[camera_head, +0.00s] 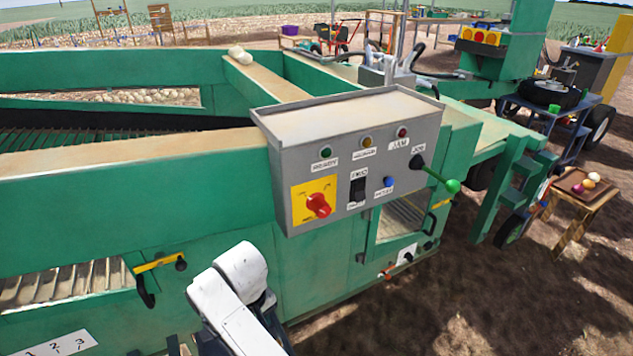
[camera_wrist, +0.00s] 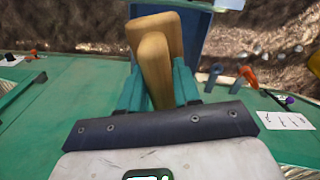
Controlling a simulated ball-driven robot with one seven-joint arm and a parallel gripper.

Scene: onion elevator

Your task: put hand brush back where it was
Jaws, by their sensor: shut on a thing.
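The hand brush (camera_wrist: 153,50) shows in the wrist view as a pale wooden piece. My gripper (camera_wrist: 158,82) is shut on it, with a teal finger on each side. The brush's bristles cannot be made out, and its lower end is hidden by the gripper. In the head view only a white part of my arm shows at the bottom, in front of the green machine (camera_head: 330,280); the gripper and brush are out of sight there.
A grey control box (camera_head: 360,150) with a red switch and a green-knobbed lever juts from the machine. In the wrist view, a blue-grey panel (camera_wrist: 197,40) stands behind the brush, above a green surface (camera_wrist: 50,110). A small wooden table (camera_head: 570,205) holds onions at right, beyond bare soil.

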